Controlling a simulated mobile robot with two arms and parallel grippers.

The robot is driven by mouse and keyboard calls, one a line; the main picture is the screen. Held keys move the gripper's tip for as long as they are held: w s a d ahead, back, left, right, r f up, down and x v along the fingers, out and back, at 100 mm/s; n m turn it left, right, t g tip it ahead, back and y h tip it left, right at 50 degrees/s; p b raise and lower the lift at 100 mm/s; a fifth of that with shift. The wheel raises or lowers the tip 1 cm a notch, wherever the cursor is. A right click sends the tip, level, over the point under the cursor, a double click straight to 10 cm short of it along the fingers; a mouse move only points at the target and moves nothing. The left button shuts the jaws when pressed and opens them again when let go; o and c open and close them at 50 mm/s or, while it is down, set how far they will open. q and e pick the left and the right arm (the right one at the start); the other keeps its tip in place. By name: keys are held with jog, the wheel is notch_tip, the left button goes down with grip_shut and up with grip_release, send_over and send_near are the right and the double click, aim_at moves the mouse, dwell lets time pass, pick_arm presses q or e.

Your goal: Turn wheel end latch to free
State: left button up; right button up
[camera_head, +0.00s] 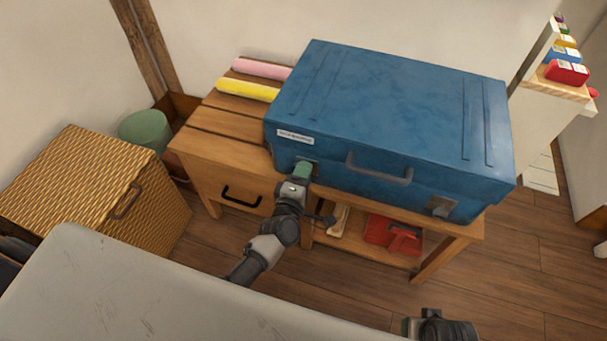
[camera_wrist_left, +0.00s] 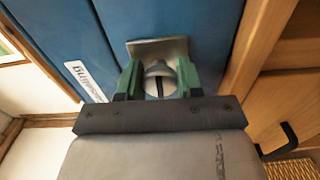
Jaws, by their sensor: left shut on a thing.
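A blue case (camera_head: 390,105) with a closed lid lies on a wooden bench. Its front has a metal latch near each end and a carrying handle (camera_head: 379,170) between them. My left gripper (camera_head: 302,171) is at the left latch, below a white label. In the left wrist view, its green fingers are shut on a grey slotted latch knob (camera_wrist_left: 159,70), one on each side. The latch's metal plate (camera_wrist_left: 150,48) shows behind it. The right latch (camera_head: 440,206) is untouched. My right gripper (camera_head: 430,327) is partly cut off at the bottom edge; its jaws are unclear.
Pink (camera_head: 261,69) and yellow (camera_head: 248,90) rolls lie on the bench (camera_head: 215,125), left of the case. A red object (camera_head: 393,235) sits on its lower shelf. A wicker chest (camera_head: 85,185) stands left. A pale surface (camera_head: 130,290) fills the near left. Floor is clear at right.

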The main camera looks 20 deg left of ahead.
jog(key=shift+r, duration=0.25)
dwell(0.3)
pick_arm(q)
jog(key=o, duration=0.9)
jog(key=shift+o, duration=0.2)
jog(key=shift+s, duration=0.1)
jog(key=s+p, duration=0.1)
jog(key=s, duration=0.9)
jog(key=shift+s+a, duration=0.2)
jog(key=shift+s, duration=0.15)
pick_arm(e)
jog(key=f, duration=0.4)
jog(key=shift+s, duration=0.25)
